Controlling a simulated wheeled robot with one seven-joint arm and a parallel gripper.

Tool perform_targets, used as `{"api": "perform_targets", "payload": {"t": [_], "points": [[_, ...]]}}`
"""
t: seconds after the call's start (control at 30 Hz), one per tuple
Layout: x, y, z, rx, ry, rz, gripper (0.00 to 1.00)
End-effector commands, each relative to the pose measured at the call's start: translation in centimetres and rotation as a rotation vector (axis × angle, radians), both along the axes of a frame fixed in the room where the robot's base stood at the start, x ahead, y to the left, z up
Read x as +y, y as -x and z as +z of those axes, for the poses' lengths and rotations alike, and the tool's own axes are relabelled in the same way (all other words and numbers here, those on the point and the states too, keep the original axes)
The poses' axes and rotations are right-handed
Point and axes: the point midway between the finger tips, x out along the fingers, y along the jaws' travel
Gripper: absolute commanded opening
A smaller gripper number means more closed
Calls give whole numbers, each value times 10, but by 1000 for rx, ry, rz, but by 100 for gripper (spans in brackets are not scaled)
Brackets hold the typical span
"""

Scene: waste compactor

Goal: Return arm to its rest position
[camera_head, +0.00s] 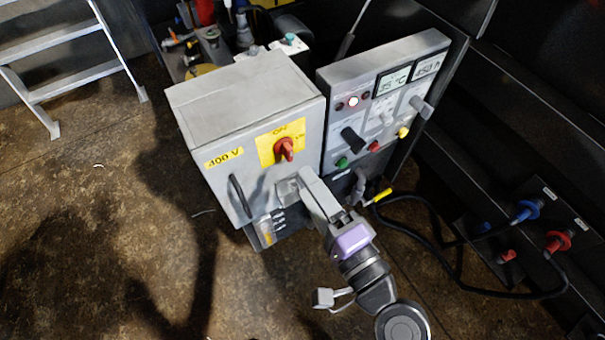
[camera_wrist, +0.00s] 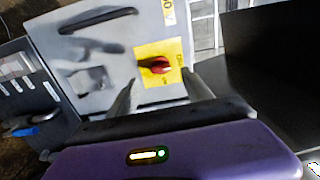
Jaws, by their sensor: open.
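My gripper (camera_head: 308,178) is in front of the grey electrical cabinet (camera_head: 240,95), at its lower right front in the head view. Its fingers are apart and empty. In the wrist view my gripper (camera_wrist: 158,77) points at the cabinet front (camera_wrist: 105,50). The red rotary switch (camera_wrist: 156,65) on its yellow plate appears between the fingertips, with no visible grip on it. In the head view the red switch (camera_head: 284,149) is just above the fingers. Part of the cabinet's lower front is hidden behind my gripper.
A control panel (camera_head: 345,85) with displays and knobs stands right of the cabinet. Black cables (camera_head: 440,240) run to blue and red connectors at right. A black handle (camera_head: 240,195) sticks out of the cabinet front. A ladder (camera_head: 60,50) stands at upper left.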

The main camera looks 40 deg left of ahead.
Motion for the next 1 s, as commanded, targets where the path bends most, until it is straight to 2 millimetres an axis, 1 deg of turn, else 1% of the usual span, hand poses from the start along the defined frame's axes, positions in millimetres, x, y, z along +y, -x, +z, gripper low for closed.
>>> {"api": "perform_targets", "payload": {"t": [0.1, 0.6, 0.67, 0.73, 0.77, 0.83, 0.87, 0.97, 1.0], "points": [[-3, 1, 1, -1, -1, -1, 58], [-3, 1, 1, -4, 1, 0, 58], [-4, -2, 2, -18, 2, -11, 58], [-7, -10, 2, -51, 15, -49, 58], [-10, -15, 4, -77, 28, -74, 58], [-21, -30, 10, -156, 65, -152, 58], [-28, -35, 10, -187, 88, -190, 58], [-62, -45, 2, -286, 186, -331, 58], [-78, -46, -1, -323, 231, -388, 58]]}}
